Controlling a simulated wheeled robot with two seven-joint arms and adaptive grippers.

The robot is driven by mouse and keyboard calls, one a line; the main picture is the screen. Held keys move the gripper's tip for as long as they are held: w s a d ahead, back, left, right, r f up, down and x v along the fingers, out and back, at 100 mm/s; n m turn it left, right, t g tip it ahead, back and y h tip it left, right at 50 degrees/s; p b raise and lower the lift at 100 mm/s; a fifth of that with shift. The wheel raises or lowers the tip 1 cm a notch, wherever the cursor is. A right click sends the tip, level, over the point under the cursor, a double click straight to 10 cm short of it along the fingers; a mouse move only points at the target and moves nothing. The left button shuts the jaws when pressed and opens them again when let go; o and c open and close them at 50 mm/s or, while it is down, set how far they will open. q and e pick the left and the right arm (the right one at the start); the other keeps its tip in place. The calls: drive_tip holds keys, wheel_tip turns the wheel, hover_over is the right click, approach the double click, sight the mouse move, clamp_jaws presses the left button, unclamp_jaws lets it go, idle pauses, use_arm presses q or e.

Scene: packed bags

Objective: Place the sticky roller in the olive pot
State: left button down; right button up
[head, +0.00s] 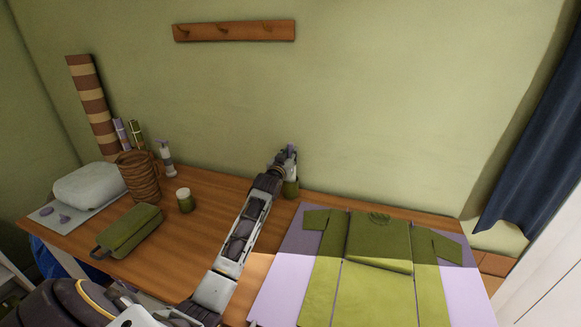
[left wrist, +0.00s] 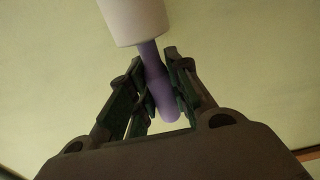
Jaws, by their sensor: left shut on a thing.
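The sticky roller has a white head (left wrist: 133,18) and a purple handle (left wrist: 158,84) in the left wrist view. My left gripper (left wrist: 157,88) is shut on the purple handle, with the white head beyond the fingertips. In the head view my left gripper (head: 283,162) is at the back edge of the table, close to the wall. It is just above the olive pot (head: 291,188), which stands behind my arm and is partly hidden by it. The roller shows there only as a small pale patch (head: 291,150). My right gripper is not in view.
An olive garment (head: 378,240) lies on a lilac mat (head: 270,295) at right. At left are an olive pouch (head: 130,230), a lidded jar (head: 185,202), a woven basket (head: 139,180), a pale bag (head: 90,188) and a spray bottle (head: 166,160). Bare wood lies around the jar.

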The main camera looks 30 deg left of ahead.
use_arm(q)
wheel_tip(320, 180, down, 4)
drive_tip(key=shift+r, duration=0.2)
drive_tip(key=shift+f, duration=0.65)
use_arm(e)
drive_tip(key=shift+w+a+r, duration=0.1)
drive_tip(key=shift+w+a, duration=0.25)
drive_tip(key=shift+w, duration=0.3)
use_arm(q)
drive_tip(key=shift+f, duration=0.1)
drive_tip(key=c, duration=1.3)
unclamp_jaws()
drive_tip(key=shift+f, duration=0.1)
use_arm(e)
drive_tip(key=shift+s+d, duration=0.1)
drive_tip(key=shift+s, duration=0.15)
use_arm(q)
drive_tip(key=shift+s, duration=0.1)
